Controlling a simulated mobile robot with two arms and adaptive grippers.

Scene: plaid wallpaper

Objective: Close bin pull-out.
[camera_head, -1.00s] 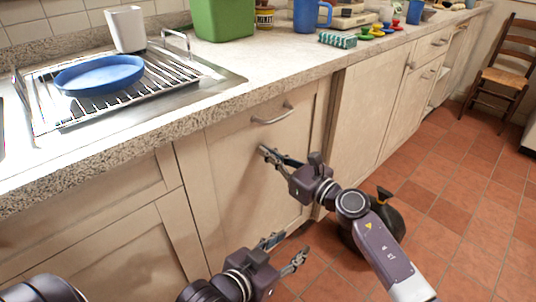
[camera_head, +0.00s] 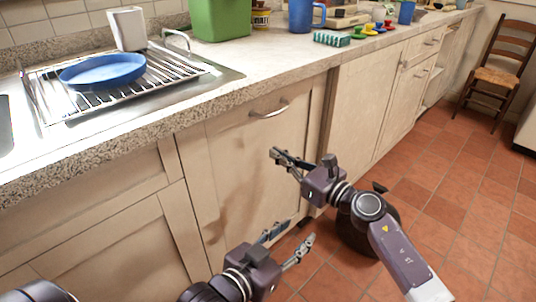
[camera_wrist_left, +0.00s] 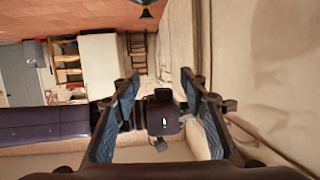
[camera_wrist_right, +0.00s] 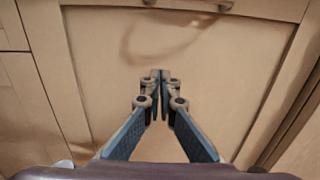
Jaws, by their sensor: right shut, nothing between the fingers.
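The bin pull-out front (camera_head: 235,165) is a beige panel under the counter, with a curved metal handle (camera_head: 269,110) near its top. It looks nearly in line with the cabinet; I cannot tell whether a small gap remains. My right gripper (camera_head: 274,156) is shut and empty, its tips facing the panel below the handle. The right wrist view shows the closed tips (camera_wrist_right: 160,78) before the panel (camera_wrist_right: 100,60); contact is unclear. My left gripper (camera_head: 287,241) is open and empty, low by the panel's bottom right. Its spread fingers also show in the left wrist view (camera_wrist_left: 160,88).
The granite countertop (camera_head: 230,100) runs above, with a sink rack holding a blue plate (camera_head: 102,71). A dark, rounded object (camera_head: 352,232) stands on the tiled floor behind my right arm. A wooden chair (camera_head: 497,75) stands far right. Floor between is clear.

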